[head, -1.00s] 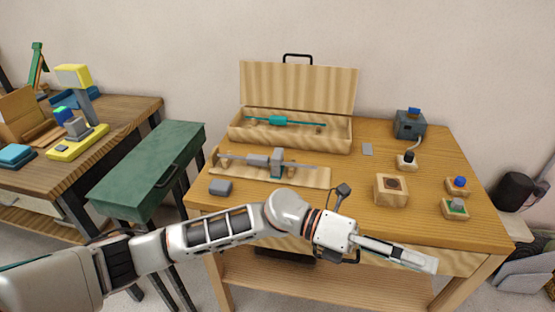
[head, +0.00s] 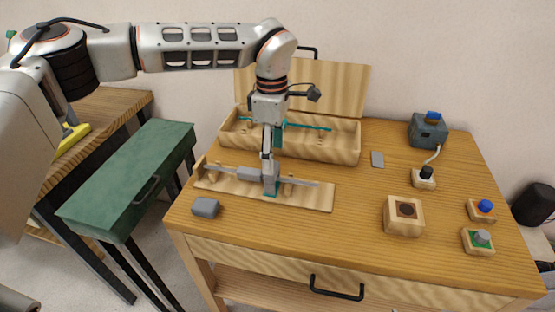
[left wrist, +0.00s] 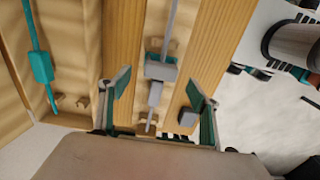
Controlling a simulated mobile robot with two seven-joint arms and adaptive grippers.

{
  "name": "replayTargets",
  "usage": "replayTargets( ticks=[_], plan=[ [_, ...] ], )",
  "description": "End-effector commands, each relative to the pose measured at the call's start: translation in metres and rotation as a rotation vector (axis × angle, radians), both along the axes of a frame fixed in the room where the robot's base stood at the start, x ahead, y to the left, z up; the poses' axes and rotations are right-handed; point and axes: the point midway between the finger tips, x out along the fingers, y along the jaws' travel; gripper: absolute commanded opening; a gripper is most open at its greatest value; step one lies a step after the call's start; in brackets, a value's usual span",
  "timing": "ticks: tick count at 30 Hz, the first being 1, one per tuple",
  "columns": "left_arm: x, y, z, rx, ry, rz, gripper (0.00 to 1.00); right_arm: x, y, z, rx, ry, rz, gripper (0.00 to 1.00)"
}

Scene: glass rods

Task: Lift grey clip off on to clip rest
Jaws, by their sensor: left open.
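A grey rod (head: 312,183) lies across a low wooden stand (head: 318,201). It carries a grey block (head: 248,174) and, just right of it, the upright grey clip (head: 271,180). In the left wrist view the clip (left wrist: 161,69) shows a teal part behind it, with the smaller grey block (left wrist: 155,92) below. My left gripper (head: 269,172) points down over the clip, partly hiding it. In the left wrist view its open fingers (left wrist: 160,98) stand apart either side of the rod's line. I cannot tell which piece is the clip rest. My right gripper is not in view.
An open wooden case (head: 340,146) with a teal rod stands behind. A grey block (head: 205,207) lies at front left, and a flat grey plate (head: 377,159) right of the case. A wooden block with a dark hole (head: 404,216) and several buttons stand at right. The table's front middle is clear.

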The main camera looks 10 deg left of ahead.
Motion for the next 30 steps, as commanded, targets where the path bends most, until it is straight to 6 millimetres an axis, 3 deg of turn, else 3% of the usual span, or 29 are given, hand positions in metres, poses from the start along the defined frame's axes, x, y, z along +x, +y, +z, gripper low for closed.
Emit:
replayTargets(
  ticks=[9,21,30],
  plan=[
    [0.001,0.003,-0.025,0.008,-0.002,0.001,0.62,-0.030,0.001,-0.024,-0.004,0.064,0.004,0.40],
    [-0.002,0.003,-0.073,0.007,-0.003,0.002,0.62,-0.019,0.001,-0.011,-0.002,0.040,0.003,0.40],
    [-0.002,0.003,-0.076,0.006,-0.005,0.002,0.60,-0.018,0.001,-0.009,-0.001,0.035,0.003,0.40]
  ],
)
